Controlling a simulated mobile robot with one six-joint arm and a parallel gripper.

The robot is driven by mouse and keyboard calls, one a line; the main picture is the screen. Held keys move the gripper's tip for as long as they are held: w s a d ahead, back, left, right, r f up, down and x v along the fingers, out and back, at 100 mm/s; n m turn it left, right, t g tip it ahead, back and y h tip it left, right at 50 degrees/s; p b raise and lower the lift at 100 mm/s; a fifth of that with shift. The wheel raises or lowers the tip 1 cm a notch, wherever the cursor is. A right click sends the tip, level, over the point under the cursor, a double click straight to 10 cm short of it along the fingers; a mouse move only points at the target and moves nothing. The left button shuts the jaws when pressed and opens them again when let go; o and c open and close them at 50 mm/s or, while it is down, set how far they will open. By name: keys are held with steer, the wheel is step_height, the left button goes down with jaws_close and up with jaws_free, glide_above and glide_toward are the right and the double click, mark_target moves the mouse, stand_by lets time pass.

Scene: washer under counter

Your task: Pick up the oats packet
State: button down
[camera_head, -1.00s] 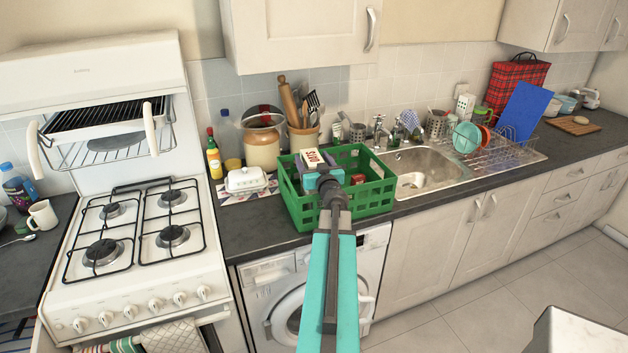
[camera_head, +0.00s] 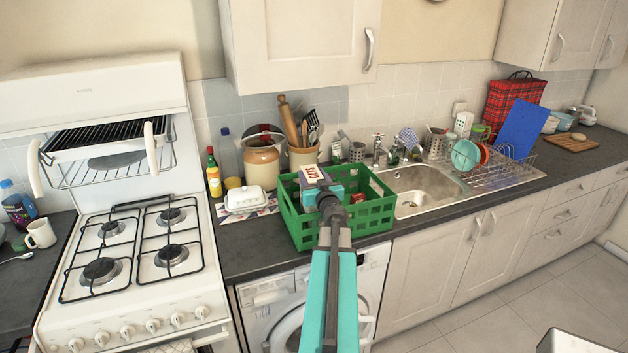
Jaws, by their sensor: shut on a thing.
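The oats packet (camera_head: 315,174) is a small cream pack with red "OATS" lettering. It is held at the end of my arm, above the green crate (camera_head: 290,231) on the counter. My gripper (camera_head: 322,189) is shut on the packet; the jaws are partly hidden behind the arm and the packet. The packet stands at about the height of the crate's rim, toward its left half. I cannot tell whether it touches the crate.
A red item (camera_head: 358,197) lies in the crate, right of my gripper. A white butter dish (camera_head: 246,198) is left of the crate, the sink (camera_head: 428,187) right of it. The stove (camera_head: 135,250) stands further left. A wall cupboard (camera_head: 300,45) hangs above.

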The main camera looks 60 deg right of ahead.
step_height(320, 180, up, 17)
steer(key=p, duration=0.5)
steer(key=shift+s, duration=0.1)
stand_by(0.6)
